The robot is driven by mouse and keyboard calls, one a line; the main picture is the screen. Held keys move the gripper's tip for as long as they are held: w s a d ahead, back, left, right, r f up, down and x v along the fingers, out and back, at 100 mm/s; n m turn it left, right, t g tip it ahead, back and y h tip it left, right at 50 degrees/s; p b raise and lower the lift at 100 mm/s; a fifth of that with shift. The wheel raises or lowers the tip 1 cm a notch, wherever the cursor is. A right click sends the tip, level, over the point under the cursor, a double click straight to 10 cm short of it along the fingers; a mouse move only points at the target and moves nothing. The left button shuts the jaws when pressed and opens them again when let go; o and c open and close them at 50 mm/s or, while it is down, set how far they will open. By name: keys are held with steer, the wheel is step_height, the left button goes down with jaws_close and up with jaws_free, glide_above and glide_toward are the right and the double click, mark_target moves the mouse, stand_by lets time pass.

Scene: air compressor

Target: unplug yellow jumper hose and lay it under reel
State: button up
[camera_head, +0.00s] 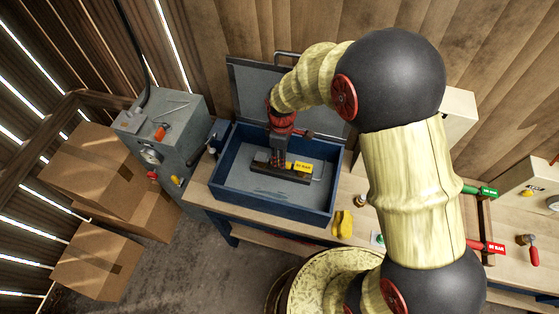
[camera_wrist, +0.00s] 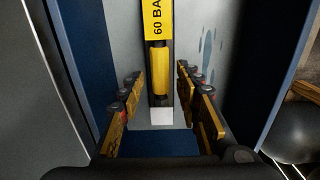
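A black bar-shaped tool with a yellow "60 BAR" label (camera_head: 303,167) lies in the blue box on the bench. In the wrist view its yellow label (camera_wrist: 157,18), yellow sleeve and pale end run down the middle. My gripper (camera_head: 279,160) reaches down into the box over this tool. In the wrist view my gripper (camera_wrist: 160,88) is open, with fingers on both sides of the tool and visible gaps between. I cannot tell how far the fingertips are above it. I cannot make out a yellow jumper hose or a reel; my arm hides part of the bench.
The blue box (camera_head: 262,209) has raised walls around my gripper and an open lid behind. A yellow object (camera_head: 343,223) lies on the bench in front. A grey cabinet (camera_head: 185,137) and cardboard boxes (camera_head: 95,263) stand left. Green (camera_head: 481,191) and red (camera_head: 488,247) labelled handles are right.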

steer(key=shift+r, duration=0.45)
steer(key=shift+f, duration=0.15)
steer(key=shift+f+b, duration=1.05)
steer(key=shift+f, duration=0.85)
steer(key=c, duration=0.3)
jaws_close()
